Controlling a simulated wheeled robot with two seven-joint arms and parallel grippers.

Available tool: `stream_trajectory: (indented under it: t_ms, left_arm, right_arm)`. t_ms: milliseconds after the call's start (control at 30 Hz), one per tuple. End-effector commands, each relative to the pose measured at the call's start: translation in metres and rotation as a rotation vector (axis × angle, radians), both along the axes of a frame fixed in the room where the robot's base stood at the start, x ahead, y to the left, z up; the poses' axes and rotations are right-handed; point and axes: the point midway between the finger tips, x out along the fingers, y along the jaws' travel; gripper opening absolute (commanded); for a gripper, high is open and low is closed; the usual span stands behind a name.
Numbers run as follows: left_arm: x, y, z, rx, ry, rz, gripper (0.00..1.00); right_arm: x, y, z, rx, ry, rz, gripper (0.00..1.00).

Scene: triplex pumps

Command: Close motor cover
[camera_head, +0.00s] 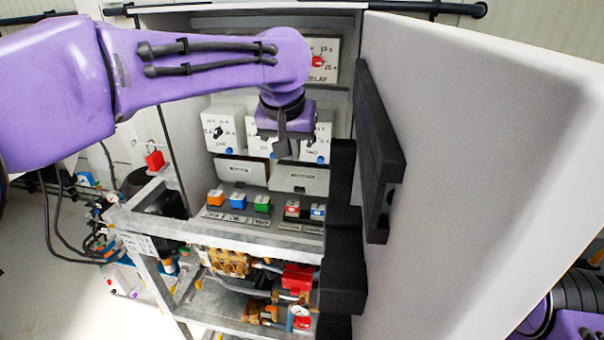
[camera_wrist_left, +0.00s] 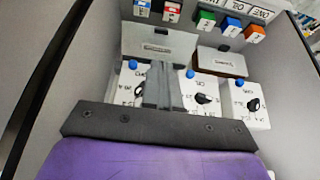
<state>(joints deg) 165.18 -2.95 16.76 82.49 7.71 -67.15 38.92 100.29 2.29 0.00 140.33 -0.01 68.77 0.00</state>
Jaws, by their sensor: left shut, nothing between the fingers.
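Two pale grey covers sit side by side in the cabinet below the white dial boxes: a left cover (camera_head: 243,171) and a right cover (camera_head: 300,179). Their labels are too small to read, so I cannot tell which is the motor cover. In the left wrist view the picture is turned round: the right cover (camera_wrist_left: 158,43) is at left, and the left cover (camera_wrist_left: 222,61) shows a brown strip along one edge. My left gripper (camera_head: 284,147) is shut and empty, in front of the dial boxes and just above the right cover. Its fingers (camera_wrist_left: 163,86) partly hide a dial box. My right gripper is out of view.
The large grey cabinet door (camera_head: 480,150) stands open at right, with a black handle (camera_head: 377,150). Coloured switches (camera_head: 263,204) line the ledge below the covers. A metal frame (camera_head: 215,235) with valves and pipes stands in front, lower down.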

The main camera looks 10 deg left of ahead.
Motion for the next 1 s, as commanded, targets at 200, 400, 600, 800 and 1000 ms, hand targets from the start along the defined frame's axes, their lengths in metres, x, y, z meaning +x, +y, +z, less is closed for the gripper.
stream_trajectory:
  t_ms: [200,400,600,800,1000]
  left_arm:
    - [0.016,0.0,-0.032,0.0,0.006,-0.001,0.0]
    - [0.035,0.0,-0.072,0.001,0.006,0.0,0.0]
    - [0.051,0.0,-0.104,0.0,0.004,0.0,0.0]
    - [0.06,0.0,-0.12,0.0,0.0,0.001,0.0]
    - [0.06,0.0,-0.122,0.0,-0.001,0.0,0.0]
  right_arm:
    - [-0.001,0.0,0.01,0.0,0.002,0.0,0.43]
    - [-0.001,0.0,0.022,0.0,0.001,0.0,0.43]
    - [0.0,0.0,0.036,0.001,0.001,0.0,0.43]
    - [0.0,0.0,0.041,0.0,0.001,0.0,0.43]
    - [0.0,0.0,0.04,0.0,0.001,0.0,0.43]
